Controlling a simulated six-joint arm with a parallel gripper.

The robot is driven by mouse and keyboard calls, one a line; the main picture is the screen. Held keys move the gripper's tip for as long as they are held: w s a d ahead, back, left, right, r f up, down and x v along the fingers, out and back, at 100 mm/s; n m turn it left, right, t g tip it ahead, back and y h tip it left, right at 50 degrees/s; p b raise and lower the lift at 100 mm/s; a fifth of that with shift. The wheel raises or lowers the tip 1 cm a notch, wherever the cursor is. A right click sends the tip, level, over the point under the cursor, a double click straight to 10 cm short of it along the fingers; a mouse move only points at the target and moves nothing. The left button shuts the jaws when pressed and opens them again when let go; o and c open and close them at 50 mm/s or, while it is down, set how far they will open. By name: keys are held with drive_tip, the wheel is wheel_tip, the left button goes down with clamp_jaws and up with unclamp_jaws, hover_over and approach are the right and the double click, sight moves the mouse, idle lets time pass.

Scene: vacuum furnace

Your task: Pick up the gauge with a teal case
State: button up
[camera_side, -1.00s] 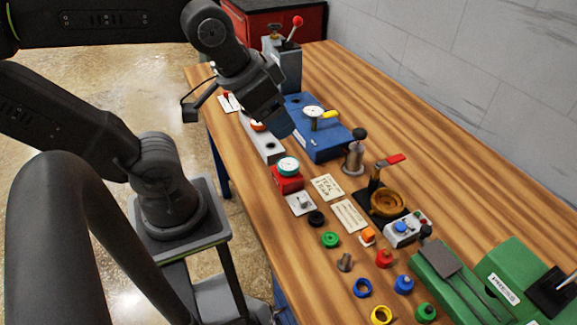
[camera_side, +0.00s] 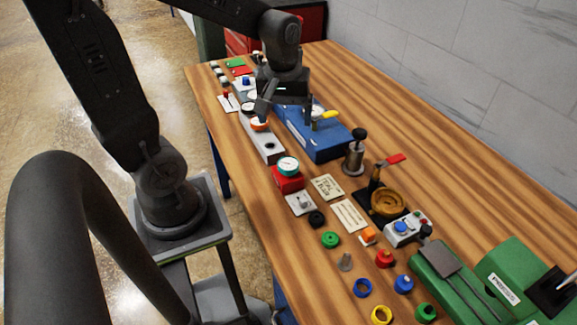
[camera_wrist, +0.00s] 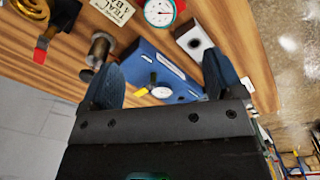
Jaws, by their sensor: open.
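The teal-cased gauge (camera_side: 288,166) has a white dial and sits on a red block near the left edge of the bench. My gripper (camera_side: 286,108) points down above the blue block, farther up the bench than the gauge. In the wrist view its fingers (camera_wrist: 163,80) are spread apart with nothing held between them. The gauge is apart from the fingers.
The blue block (camera_side: 330,143) carries another white dial and a yellow handle. An orange-cased gauge (camera_side: 259,124) stands on a grey block. A metal cylinder with a black knob (camera_side: 355,158) and paper labels (camera_side: 327,187) are near the teal gauge.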

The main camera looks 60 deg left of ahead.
drive_tip(key=a+f+n, duration=0.1)
drive_tip(key=f, duration=0.1)
hover_over(288, 163)
drive_tip(key=shift+g, duration=0.3)
drive_tip(key=f, duration=0.7)
drive_tip(key=shift+s+a+f, duration=0.15)
drive_tip(key=shift+s+a, duration=0.1)
drive_tip(key=shift+a, duration=0.05)
drive_tip(key=f, duration=0.4)
drive_tip(key=shift+w+d+f, duration=0.15)
drive_tip(key=shift+w+d, duration=0.1)
drive_tip(key=shift+d, duration=0.05)
drive_tip(key=shift+f, duration=0.65)
drive_tip(key=c, duration=1.1)
